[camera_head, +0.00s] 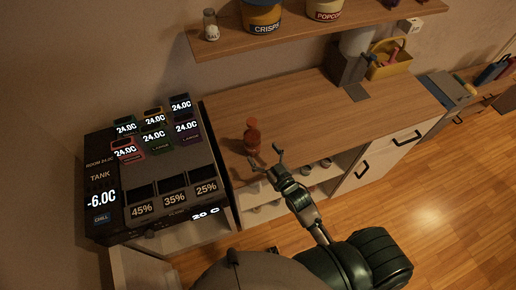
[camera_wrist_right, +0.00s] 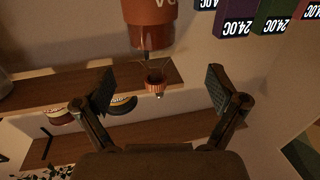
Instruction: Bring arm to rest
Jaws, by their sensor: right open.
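My right gripper (camera_head: 266,158) is at the front edge of the wooden counter, just in front of a reddish-brown bottle (camera_head: 252,136). The bottle stands on the counter. In the right wrist view my right gripper (camera_wrist_right: 158,92) has its two fingers wide apart with nothing held between them. The bottle (camera_wrist_right: 150,30) shows at the top of that view, beyond the fingers and cut off by the frame edge. My left gripper is not in the head view or the right wrist view.
A dispenser unit (camera_head: 110,165) with lit temperature and percent displays stands left of the counter (camera_head: 300,105). A wall shelf (camera_head: 300,33) with tubs hangs above. A yellow caddy (camera_head: 390,66) stands at the back right. An open compartment with several items lies below the counter edge.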

